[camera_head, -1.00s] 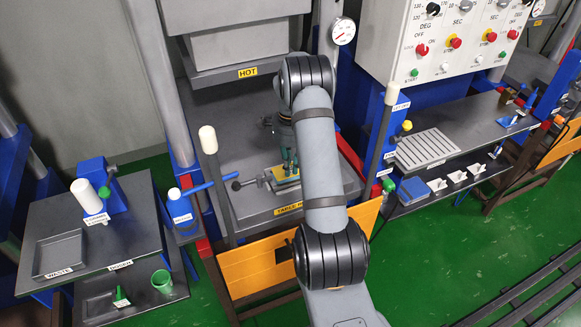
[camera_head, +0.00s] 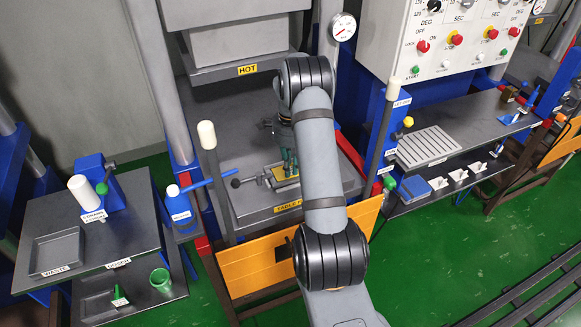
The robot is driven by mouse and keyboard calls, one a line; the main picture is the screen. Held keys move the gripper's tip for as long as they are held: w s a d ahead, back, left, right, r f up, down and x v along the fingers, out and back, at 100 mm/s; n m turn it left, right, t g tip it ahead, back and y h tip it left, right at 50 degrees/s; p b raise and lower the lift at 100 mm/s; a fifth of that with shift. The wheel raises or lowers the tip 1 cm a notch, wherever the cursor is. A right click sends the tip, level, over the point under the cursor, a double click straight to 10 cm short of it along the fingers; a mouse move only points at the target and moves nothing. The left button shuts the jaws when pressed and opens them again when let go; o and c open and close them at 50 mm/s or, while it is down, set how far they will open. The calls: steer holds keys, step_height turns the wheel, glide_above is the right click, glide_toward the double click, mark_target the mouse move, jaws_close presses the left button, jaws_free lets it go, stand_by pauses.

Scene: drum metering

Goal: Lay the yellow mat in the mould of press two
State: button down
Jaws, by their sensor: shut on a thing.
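The yellow mat (camera_head: 282,173) shows as a small yellow patch at the mould (camera_head: 266,181), on the dark table of the press in the middle. My gripper (camera_head: 289,170) points down over the mould with its fingertips at the yellow mat, shut on it. My arm crosses in front and hides the right part of the mould and mat. I cannot tell whether the mat lies flat inside the mould or is held just above it. A dark handle with a round knob (camera_head: 236,183) sticks out of the mould's left side.
The hot upper platen (camera_head: 247,69) hangs above the table. An orange guard (camera_head: 250,264) runs along the front. A side table (camera_head: 95,235) stands left, a bench (camera_head: 460,125) right.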

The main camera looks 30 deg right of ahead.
steer(key=shift+f, duration=0.2)
steer(key=c, duration=2.3)
jaws_free()
steer(key=o, duration=0.6)
steer(key=shift+r, duration=0.1)
step_height(320, 180, up, 12)
steer(key=shift+f, duration=0.1)
steer(key=shift+f, duration=0.1)
